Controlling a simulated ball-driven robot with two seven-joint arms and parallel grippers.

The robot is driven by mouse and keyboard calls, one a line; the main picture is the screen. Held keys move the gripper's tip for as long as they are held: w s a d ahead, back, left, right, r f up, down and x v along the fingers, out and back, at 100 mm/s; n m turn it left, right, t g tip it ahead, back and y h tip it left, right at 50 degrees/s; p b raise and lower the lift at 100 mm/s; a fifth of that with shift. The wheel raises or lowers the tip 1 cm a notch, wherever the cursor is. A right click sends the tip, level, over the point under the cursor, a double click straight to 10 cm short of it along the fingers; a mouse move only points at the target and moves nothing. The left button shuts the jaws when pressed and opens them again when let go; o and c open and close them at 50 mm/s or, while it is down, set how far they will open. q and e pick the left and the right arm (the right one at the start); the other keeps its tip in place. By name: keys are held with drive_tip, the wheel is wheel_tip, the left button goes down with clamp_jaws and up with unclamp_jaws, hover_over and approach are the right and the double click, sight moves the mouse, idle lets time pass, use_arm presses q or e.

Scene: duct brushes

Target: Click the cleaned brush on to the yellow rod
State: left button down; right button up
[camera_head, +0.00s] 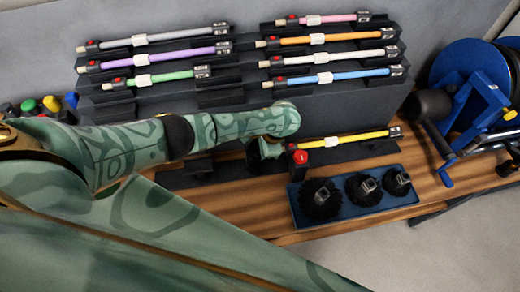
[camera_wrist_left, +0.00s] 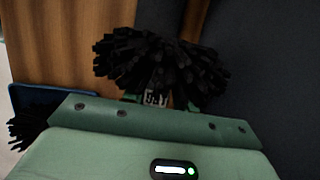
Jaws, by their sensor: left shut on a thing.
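The yellow rod (camera_head: 345,139) lies level in a dark low holder at the front of the rack, with a dark end piece at its right end. A red-topped dark part (camera_head: 300,158) is at its left end. My left gripper (camera_head: 262,152) is just left of that end, partly hidden by my wrist. In the left wrist view, my left gripper (camera_wrist_left: 162,100) is shut on a black bristly brush (camera_wrist_left: 160,58) by its small metal fitting. I cannot make out this brush in the head view. My right gripper is not in view.
A blue tray (camera_head: 296,205) with three black brushes stands in front of the yellow rod. Several coloured rods rest on the dark stepped rack (camera_head: 330,100) behind. A blue reel machine (camera_head: 465,95) stands at the right. Wooden bench (camera_head: 275,236) shows around the tray.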

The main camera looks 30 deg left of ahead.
use_arm(q)
drive_tip(key=shift+r, duration=0.1)
idle(0.3)
drive_tip(key=shift+p, duration=0.5)
drive_tip(key=shift+w+d, duration=0.1)
drive_tip(key=shift+d, duration=0.1)
drive_tip(key=shift+w+d+b, duration=0.3)
drive_tip(key=shift+w+d, duration=0.1)
drive_tip(key=shift+d, duration=0.15)
drive_tip(key=shift+w+d, duration=0.2)
drive_tip(key=shift+d, duration=0.05)
idle(0.5)
drive_tip(key=shift+w+d, duration=0.2)
drive_tip(key=shift+d, duration=0.05)
drive_tip(key=shift+w+d+b, duration=0.4)
drive_tip(key=shift+d+b, duration=0.1)
drive_tip(key=shift+d, duration=0.05)
drive_tip(key=c, duration=1)
unclamp_jaws()
